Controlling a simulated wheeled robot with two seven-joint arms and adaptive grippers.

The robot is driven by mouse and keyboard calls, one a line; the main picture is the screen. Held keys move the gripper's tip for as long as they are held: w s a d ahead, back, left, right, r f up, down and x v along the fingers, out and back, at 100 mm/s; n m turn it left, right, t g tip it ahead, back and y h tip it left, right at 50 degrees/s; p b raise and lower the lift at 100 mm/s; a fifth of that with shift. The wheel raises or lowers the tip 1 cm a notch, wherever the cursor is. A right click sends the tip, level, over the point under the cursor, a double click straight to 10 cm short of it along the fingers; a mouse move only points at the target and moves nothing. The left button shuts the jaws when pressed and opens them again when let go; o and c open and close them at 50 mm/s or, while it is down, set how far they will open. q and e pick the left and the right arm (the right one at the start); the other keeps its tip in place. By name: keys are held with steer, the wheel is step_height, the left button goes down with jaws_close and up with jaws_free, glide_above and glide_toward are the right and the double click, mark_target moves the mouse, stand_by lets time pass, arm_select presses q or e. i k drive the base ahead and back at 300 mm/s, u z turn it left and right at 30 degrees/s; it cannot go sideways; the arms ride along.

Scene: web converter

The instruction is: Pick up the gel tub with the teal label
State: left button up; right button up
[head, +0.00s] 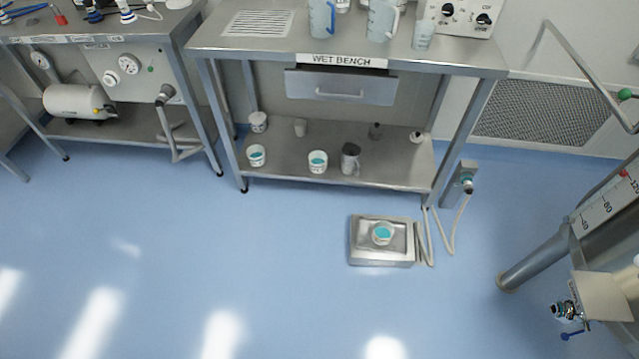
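Three small white tubs show teal. One tub (382,233) stands on a steel platform (361,255) on the floor in front of the bench. A second tub (317,161) stands near the front edge of the bench's lower shelf (285,168). A third tub (256,155) stands at the left front of that shelf. I cannot tell from here whether the teal is a label, a lid or the contents, nor which tub holds gel. Neither of my grippers is in view.
The wet bench (220,38) carries jugs (381,20) on top and has a drawer (340,88). A dark-topped cup (350,158) and other small containers share the lower shelf. A hose (458,225) runs beside the platform. The blue floor (180,255) in front is clear.

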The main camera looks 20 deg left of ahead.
mark_target(256, 153)
steer(key=u, duration=0.5)
steer(key=i, duration=0.95)
steer(key=u, duration=1.15)
steer(key=i, duration=0.85)
steer(key=u, duration=0.5)
